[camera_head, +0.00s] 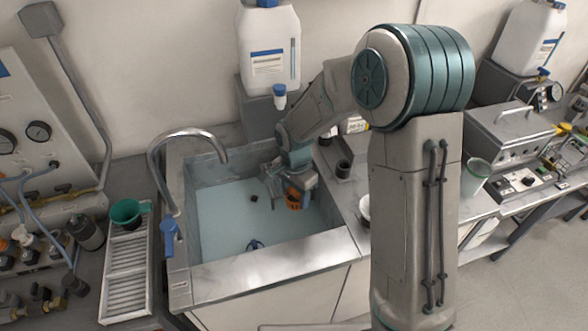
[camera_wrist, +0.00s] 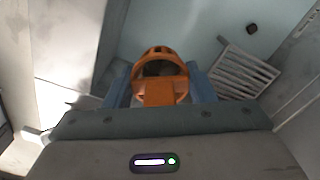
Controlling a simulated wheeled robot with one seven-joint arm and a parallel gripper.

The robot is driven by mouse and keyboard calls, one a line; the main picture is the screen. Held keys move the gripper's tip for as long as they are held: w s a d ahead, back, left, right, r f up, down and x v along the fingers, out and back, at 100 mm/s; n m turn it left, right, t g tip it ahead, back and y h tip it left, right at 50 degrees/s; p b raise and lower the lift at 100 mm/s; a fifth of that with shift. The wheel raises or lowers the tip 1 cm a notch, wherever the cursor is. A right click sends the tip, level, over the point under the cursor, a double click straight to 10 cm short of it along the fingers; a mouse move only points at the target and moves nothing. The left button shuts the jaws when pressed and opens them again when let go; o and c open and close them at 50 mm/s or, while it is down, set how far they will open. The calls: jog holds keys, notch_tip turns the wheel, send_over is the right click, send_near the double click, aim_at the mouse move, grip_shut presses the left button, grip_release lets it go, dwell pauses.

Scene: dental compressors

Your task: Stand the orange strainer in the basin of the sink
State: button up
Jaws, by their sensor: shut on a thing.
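The orange strainer (camera_head: 293,201) is held by my gripper (camera_head: 291,187) within the right part of the sink basin (camera_head: 222,222). In the wrist view the strainer (camera_wrist: 160,62) shows a rounded, slotted rim and a flat orange part between the two blue-grey fingers of my gripper (camera_wrist: 159,82). The fingers are shut on it. The pale basin floor also shows in the wrist view (camera_wrist: 185,30). I cannot tell whether the strainer touches the floor; its underside is hidden.
A pale slatted rack (camera_wrist: 240,72) lies close beside the strainer. A small dark drain-like spot (camera_head: 253,198) and a dark blue item (camera_head: 255,245) are on the basin floor. A curved faucet (camera_head: 183,136) stands at the left rim. The basin's left-middle floor is clear.

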jog(key=shift+w+a, duration=0.1)
jog(key=shift+w, duration=0.25)
jog(key=shift+w+f, duration=0.1)
jog(key=shift+f, duration=0.05)
notch_tip(320, 180, down, 21)
jog(key=b, duration=1.2)
jog(key=shift+r+b, duration=0.2)
jog(key=shift+b, duration=0.2)
jog(key=shift+s+f+b, duration=0.2)
jog(key=shift+f+b, duration=1.1)
jog(key=shift+f, duration=0.05)
